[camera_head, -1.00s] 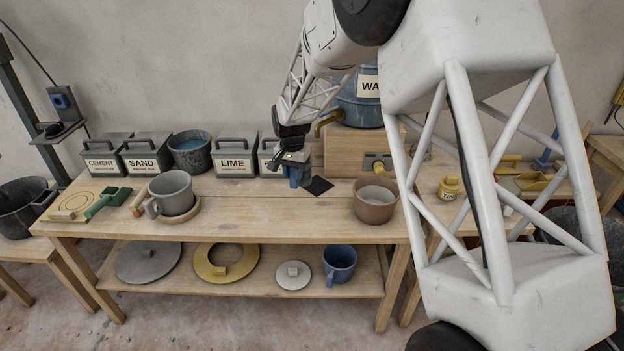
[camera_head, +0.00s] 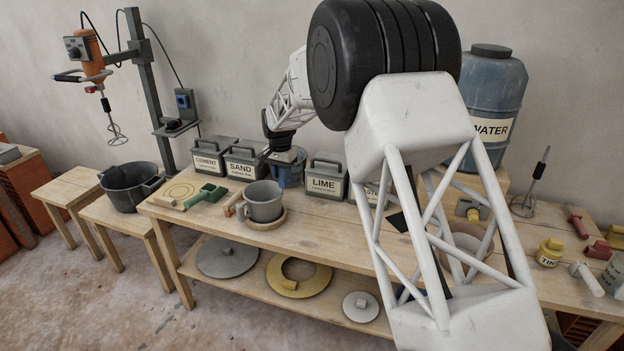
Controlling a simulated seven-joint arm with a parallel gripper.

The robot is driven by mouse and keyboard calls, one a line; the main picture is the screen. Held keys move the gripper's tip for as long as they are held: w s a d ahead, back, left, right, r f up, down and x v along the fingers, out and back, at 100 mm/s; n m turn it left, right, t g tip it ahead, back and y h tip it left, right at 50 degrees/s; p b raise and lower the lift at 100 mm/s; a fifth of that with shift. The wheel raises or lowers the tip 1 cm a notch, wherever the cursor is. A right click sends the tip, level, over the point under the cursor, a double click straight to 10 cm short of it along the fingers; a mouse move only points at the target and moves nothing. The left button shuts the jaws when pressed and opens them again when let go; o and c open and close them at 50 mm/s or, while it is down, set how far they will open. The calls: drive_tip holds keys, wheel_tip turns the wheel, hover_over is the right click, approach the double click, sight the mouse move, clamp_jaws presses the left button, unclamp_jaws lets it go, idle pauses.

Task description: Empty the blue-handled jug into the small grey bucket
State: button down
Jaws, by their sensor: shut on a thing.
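My gripper (camera_head: 281,150) is shut on a blue thing (camera_head: 290,172), which looks like the blue-handled jug. It is at the back of the bench, between the SAND and LIME boxes. The jug's handle and contents cannot be made out. A small grey bucket-like vessel (camera_head: 263,203) with a side handle stands upright on a round wooden board, in front and left of my gripper and apart from it. Its inside cannot be made out. The dark speckled bucket between SAND and LIME is hidden or merges with the held thing.
CEMENT (camera_head: 209,158), SAND (camera_head: 244,164) and LIME (camera_head: 326,183) boxes line the back. A green-handled tool (camera_head: 207,194) lies left. A large dark bucket (camera_head: 128,188) stands on a stool. The WATER barrel (camera_head: 492,95) is at the right. My arm covers the bench's right middle.

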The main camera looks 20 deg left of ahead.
drive_tip(key=s+a, duration=0.2)
drive_tip(key=a, duration=0.6)
drive_tip(key=s+a+n, duration=0.1)
drive_tip(key=s+a, duration=0.1)
drive_tip(key=a, duration=0.6)
drive_tip(key=shift+s+r, duration=0.4)
drive_tip(key=shift+r, duration=0.05)
drive_tip(key=shift+a+y, duration=0.1)
drive_tip(key=shift+y, duration=0.3)
drive_tip(key=shift+a+r+y, duration=0.15)
drive_tip(key=shift+a+y, duration=0.15)
drive_tip(key=shift+y, duration=0.9)
drive_tip(key=shift+a+r+y, duration=0.15)
drive_tip(key=shift+a+y, duration=0.15)
drive_tip(key=shift+y, duration=0.9)
